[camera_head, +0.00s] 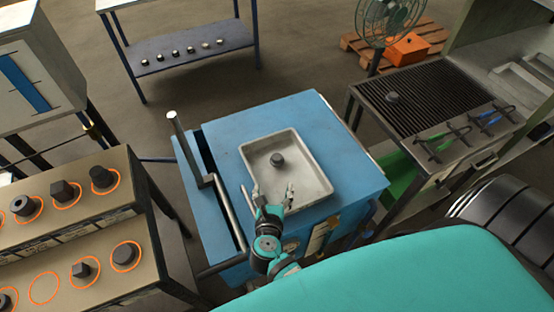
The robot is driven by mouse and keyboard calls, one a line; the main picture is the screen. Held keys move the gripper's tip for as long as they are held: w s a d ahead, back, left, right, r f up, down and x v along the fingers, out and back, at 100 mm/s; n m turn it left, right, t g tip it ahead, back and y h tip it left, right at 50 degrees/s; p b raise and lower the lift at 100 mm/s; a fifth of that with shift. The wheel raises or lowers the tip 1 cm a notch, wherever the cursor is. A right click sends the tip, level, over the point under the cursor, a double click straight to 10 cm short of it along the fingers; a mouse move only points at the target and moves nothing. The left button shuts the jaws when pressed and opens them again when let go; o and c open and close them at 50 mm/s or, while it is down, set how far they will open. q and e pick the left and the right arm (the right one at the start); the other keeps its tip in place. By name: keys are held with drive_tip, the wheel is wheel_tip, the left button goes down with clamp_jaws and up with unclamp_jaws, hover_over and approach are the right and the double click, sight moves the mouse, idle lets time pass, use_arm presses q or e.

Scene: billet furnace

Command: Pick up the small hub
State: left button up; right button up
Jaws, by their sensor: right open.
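A small dark round part, which looks like the small hub (277,160), sits in a shallow grey metal tray (309,160) on a blue cart. My right gripper (272,190) is over the near edge of the tray, with its fingers spread on either side and nothing between them. The hub is beyond the fingertips, apart from them. My left gripper is not in view.
The blue cart (225,132) has a raised bar handle (186,145) on its left. A stepped rack (110,213) with dark parts and orange rings stands left. A grated table (440,95) holding another dark part (392,97) stands right. A fan (388,18) is behind.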

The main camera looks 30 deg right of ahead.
drive_tip(key=b, duration=0.5)
approach(276, 161)
drive_tip(key=x, duration=0.4)
drive_tip(key=shift+w+d+f, duration=0.15)
drive_tip(key=shift+d+f, duration=0.05)
drive_tip(key=shift+f, duration=0.15)
drive_tip(key=shift+w+d, duration=0.25)
drive_tip(key=shift+w, duration=0.15)
drive_tip(key=b+x, duration=0.3)
drive_tip(key=x, duration=0.1)
drive_tip(key=shift+w+d+f, duration=0.1)
drive_tip(key=shift+f, duration=0.1)
drive_tip(key=shift+w+d+f+b, duration=0.1)
drive_tip(key=shift+w+d+b, duration=0.25)
drive_tip(key=shift+w, duration=0.1)
drive_tip(key=shift+a, duration=0.1)
drive_tip(key=shift+s, duration=0.1)
drive_tip(key=shift+c, duration=0.8)
clamp_jaws()
